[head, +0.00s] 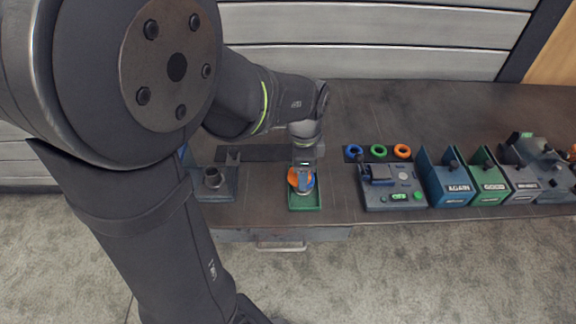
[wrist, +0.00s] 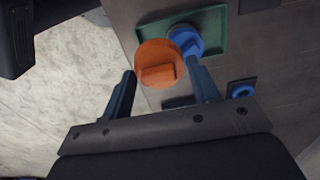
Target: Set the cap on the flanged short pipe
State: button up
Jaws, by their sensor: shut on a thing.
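An orange cap (wrist: 158,62) with a raised bar on top sits between my two fingers in the wrist view, and it shows in the head view (head: 294,180). My gripper (head: 304,172) is shut on it, above the green tray (head: 305,204). A short grey pipe-like piece (head: 213,177) stands upright on a dark fixture left of the tray. Its flange is too small to make out. Whether the orange cap touches the tray is unclear.
Blue (head: 355,151), green (head: 378,151) and orange (head: 402,151) rings lie on a dark strip. A device with a green light (head: 400,196) stands right of the tray. Several labelled bins, including a blue one (head: 447,190), stand farther right. The table's front edge is close.

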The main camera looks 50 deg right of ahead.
jog(key=shift+s+r, duration=0.3)
jog(key=shift+s, duration=0.1)
jog(key=shift+s+r, duration=0.2)
jog(key=shift+r, duration=2.2)
